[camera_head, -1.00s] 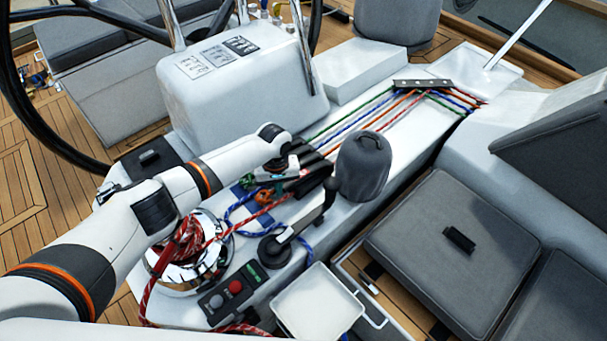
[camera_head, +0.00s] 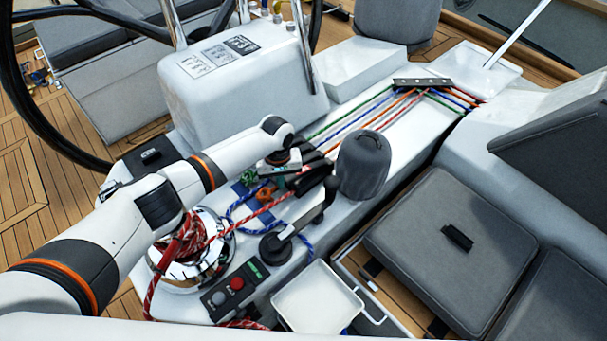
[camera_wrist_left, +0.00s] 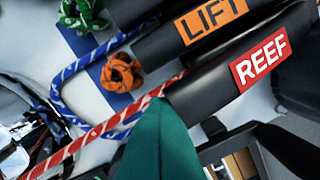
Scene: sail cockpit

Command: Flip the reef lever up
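The reef lever is a black handle with a red REEF label (camera_wrist_left: 260,62), lying across the upper right of the left wrist view. The orange LIFT label (camera_wrist_left: 210,20) is on the black lever beside it. In the head view these black levers (camera_head: 318,165) sit in a bank on the white console. My left gripper (camera_head: 291,163) is at the left side of this bank. In the left wrist view its teal fingers (camera_wrist_left: 160,108) look shut together, with their tip at the left end of the reef lever. Contact is hard to tell. My right gripper is out of view.
A red-and-white rope (camera_head: 245,222) runs from the chrome winch (camera_head: 195,262) to the levers. A crank-like black handle (camera_head: 275,247) and grey covered post (camera_head: 362,165) stand close by. A white tray (camera_head: 317,300) is in front. Orange rope knot (camera_wrist_left: 122,72) lies left of the levers.

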